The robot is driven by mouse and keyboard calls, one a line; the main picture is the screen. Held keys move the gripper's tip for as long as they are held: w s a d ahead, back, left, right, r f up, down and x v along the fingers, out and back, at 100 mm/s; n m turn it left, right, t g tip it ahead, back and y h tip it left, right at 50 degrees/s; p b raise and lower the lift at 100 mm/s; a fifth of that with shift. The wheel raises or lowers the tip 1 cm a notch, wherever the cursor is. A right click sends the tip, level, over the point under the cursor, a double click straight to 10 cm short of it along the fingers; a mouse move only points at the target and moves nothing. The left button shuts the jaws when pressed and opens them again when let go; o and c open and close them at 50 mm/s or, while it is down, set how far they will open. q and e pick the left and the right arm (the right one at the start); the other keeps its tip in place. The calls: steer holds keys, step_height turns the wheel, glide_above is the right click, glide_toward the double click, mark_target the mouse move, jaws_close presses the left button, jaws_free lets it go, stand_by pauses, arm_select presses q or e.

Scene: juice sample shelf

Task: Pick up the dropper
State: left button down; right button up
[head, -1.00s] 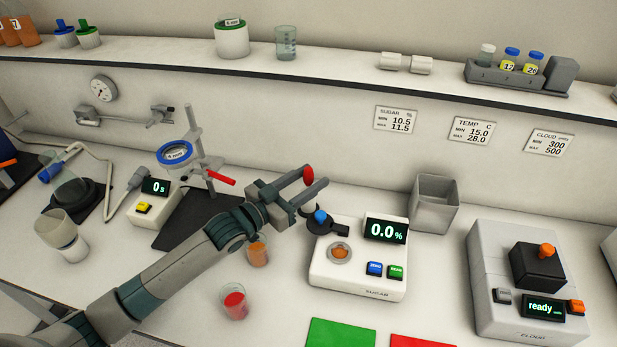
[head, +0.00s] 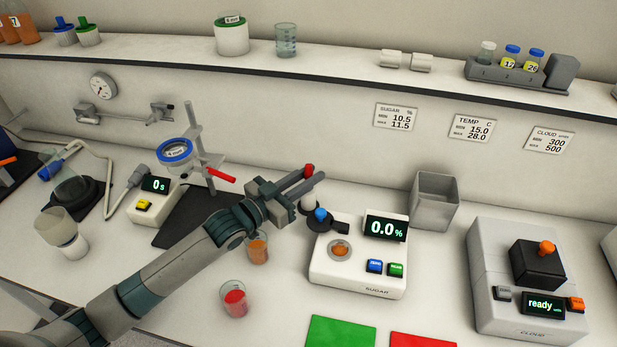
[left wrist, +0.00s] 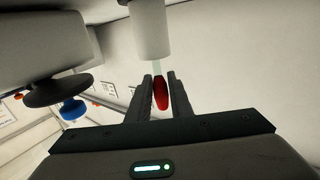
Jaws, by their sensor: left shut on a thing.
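The dropper shows its red bulb (head: 309,168) at the left gripper's fingertips in the head view. In the left wrist view the red bulb (left wrist: 161,93) sits between the two fingers, with a short pale stem leading into a white cylinder (left wrist: 151,30). My left gripper (head: 315,174) is shut on the dropper, above and behind the sugar meter (head: 335,284). The white cylinder also shows below the fingers in the head view (head: 308,204). Whether the stem's lower end is still inside it is hidden. My right gripper is out of view.
Beakers of orange liquid (head: 257,250) and red liquid (head: 235,299) stand below my left arm. A grey open bin (head: 434,202) and the cloud meter (head: 490,285) stand to the right. Green (head: 341,332) and red (head: 423,340) mats lie in front.

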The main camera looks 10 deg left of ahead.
arm_select(q)
step_height(320, 180, up, 10)
steer(key=shift+f+b, duration=0.1)
steer(key=shift+b, duration=0.95)
